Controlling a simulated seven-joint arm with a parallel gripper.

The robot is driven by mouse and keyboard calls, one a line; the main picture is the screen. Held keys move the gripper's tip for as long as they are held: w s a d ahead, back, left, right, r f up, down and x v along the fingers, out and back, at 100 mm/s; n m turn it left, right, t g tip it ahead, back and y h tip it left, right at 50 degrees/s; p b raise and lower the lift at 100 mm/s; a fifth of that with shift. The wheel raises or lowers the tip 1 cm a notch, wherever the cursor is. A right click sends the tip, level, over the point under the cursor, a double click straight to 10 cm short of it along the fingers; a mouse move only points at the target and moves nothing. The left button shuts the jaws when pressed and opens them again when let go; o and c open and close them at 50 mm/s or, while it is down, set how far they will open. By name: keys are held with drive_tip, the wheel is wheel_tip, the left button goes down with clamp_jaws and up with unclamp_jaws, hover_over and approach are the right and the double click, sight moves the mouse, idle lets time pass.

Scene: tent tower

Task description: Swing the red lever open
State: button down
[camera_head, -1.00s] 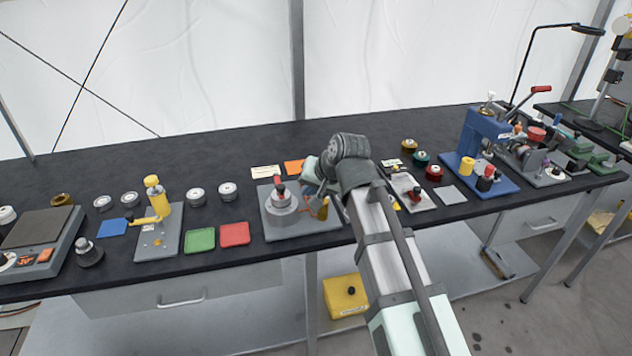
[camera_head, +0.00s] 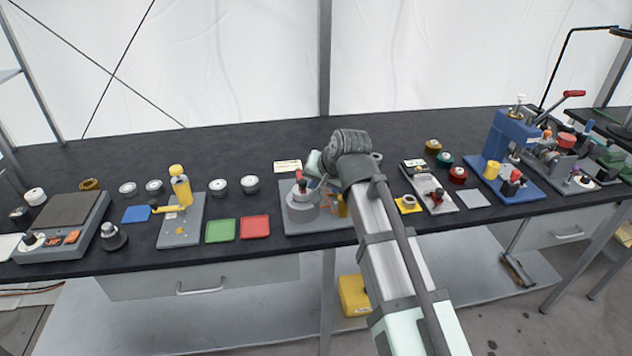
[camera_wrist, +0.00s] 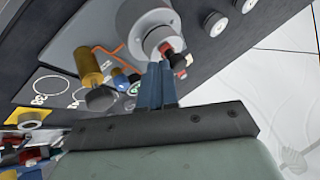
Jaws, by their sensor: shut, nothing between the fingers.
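A red lever (camera_head: 301,179) with a dark tip stands on a round grey housing (camera_head: 302,206), on a grey plate (camera_head: 330,224) at the middle of the table. In the wrist view the lever's red and dark end (camera_wrist: 178,60) is just right of my fingertips, and the housing (camera_wrist: 152,28) is beyond them. My gripper (camera_wrist: 162,68) is shut and empty, its two blue-grey fingers together beside the lever. I cannot tell whether they touch it. In the head view my wrist hides most of the fingers and the plate's right part.
A brass cylinder (camera_wrist: 88,66) and small fittings stand on the same plate. Green (camera_head: 221,230) and red (camera_head: 255,227) trays lie to its left, beyond them a yellow-handled fixture (camera_head: 181,190). A blue press (camera_head: 502,150) stands at right. The table behind is mostly clear.

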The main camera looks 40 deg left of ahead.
drive_tip(key=shift+s+a, duration=0.15)
drive_tip(key=shift+s, duration=0.1)
drive_tip(key=shift+s+m, duration=0.1)
drive_tip(key=shift+m, duration=0.2)
drive_tip(key=shift+s+a+m+t+h, duration=0.4)
drive_tip(key=shift+s+a+m+t, duration=0.45)
drive_tip(key=shift+m, duration=0.15)
drive_tip(key=s+a+m+t+h, duration=0.1)
drive_tip(key=a+m+t+h, duration=0.2)
drive_tip(key=a+m+h, duration=0.3)
drive_tip(key=shift+s+a+m, duration=0.15)
drive_tip(key=shift+a+m, duration=2.25)
drive_tip(key=shift+a, duration=1.85)
drive_tip(key=shift+a+r, duration=0.1)
drive_tip(key=shift+a, duration=0.05)
